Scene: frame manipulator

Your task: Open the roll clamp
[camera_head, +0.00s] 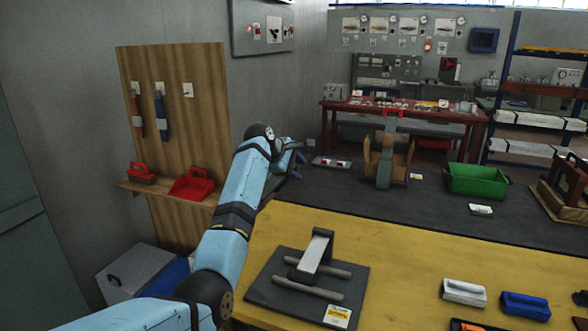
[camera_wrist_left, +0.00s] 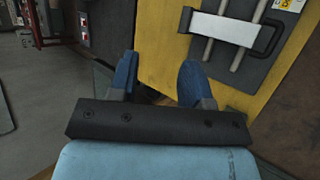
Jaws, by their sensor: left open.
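The roll clamp (camera_head: 312,255) stands on the yellow table on a dark base plate (camera_head: 270,288). It has a light grey arm with a dark handle end, lying across two parallel grey rollers. It also shows at the top right of the left wrist view (camera_wrist_left: 225,29), with its dark looped handle on the right. My left gripper (camera_head: 299,158) is behind and left of the clamp in the head view, over the dark bench area. Its two blue fingers (camera_wrist_left: 158,74) are apart with nothing between them, clear of the clamp. My right gripper is not in view.
On the yellow table (camera_head: 410,255) are a white-handled block (camera_head: 464,291) and a blue one (camera_head: 525,305) at the right. A green bin (camera_head: 478,180) and a brown-grey stand (camera_head: 386,160) are on the dark bench. A wooden panel (camera_head: 180,110) with red tools is at left.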

